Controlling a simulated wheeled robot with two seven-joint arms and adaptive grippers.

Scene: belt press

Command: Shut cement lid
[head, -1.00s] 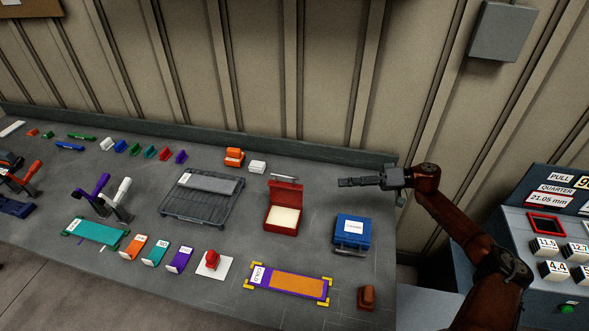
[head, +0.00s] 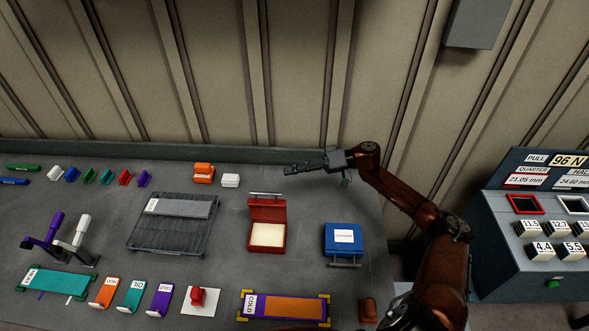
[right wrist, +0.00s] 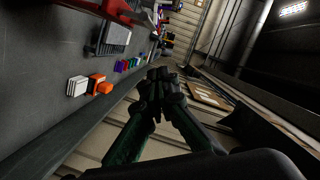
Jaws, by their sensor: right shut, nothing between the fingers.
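A red box (head: 267,234) with a cream filling stands open on the bench in the head view. I take it for the cement box; no label is readable on it. Its red lid (head: 267,213) stands raised at the back edge, with a grey bar along its top. My right gripper (head: 290,169) is shut and empty, above and behind the lid, pointing left, apart from it. The shut fingers also show in the right wrist view (right wrist: 160,76). My left gripper is out of view.
A blue box (head: 343,240) stands right of the red box, a wire rack (head: 168,240) left. Orange (head: 203,173) and white (head: 230,180) blocks sit behind. An orange strip (head: 290,307) lies in front. The wall rises behind the bench.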

